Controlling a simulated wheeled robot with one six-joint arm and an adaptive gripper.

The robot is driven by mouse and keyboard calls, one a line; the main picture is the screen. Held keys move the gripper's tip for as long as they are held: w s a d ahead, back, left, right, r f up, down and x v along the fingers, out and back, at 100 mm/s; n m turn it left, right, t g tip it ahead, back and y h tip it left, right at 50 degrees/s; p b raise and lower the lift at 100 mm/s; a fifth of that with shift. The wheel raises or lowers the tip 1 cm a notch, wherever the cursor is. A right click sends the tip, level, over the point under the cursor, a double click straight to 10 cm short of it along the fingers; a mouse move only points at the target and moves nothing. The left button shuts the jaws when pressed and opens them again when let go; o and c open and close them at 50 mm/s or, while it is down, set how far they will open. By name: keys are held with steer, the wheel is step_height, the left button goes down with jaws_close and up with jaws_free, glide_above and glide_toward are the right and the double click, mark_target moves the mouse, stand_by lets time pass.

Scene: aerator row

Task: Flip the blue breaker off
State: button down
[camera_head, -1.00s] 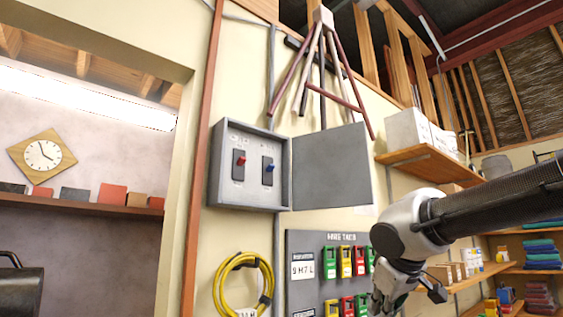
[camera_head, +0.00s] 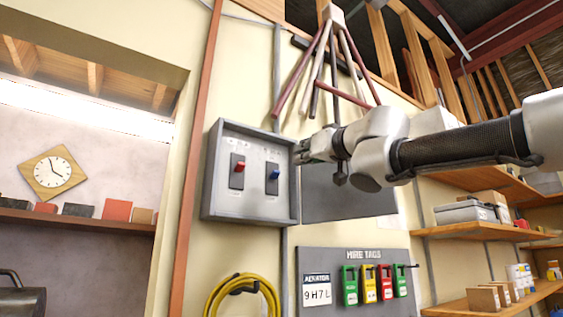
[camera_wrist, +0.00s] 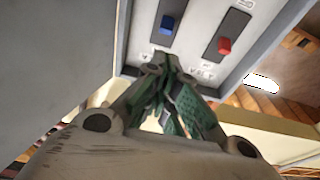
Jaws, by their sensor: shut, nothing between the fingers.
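The blue breaker (camera_head: 272,175) is a small blue toggle on a dark plate, on the right side inside the open grey breaker box (camera_head: 209,197). It also shows in the wrist view (camera_wrist: 167,24), ahead of my gripper. A red breaker (camera_head: 240,167) sits to its left, and shows to its right in the wrist view (camera_wrist: 224,45). My gripper (camera_head: 300,152) is shut and empty, at the box's upper right edge by the open door. In the wrist view its fingers (camera_wrist: 162,62) point at the box edge, apart from the blue toggle.
The open grey box door (camera_head: 350,205) stands to the right, partly behind my arm. Below are a hire tag board (camera_head: 330,262) with coloured tags and a coiled yellow cable (camera_head: 215,295). Leaning poles (camera_head: 318,65) hang above.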

steer(key=shift+w, duration=0.1)
glide_toward(272, 162)
steer(key=x, duration=0.5)
steer(key=shift+w+r, duration=0.1)
steer(key=shift+w, duration=0.05)
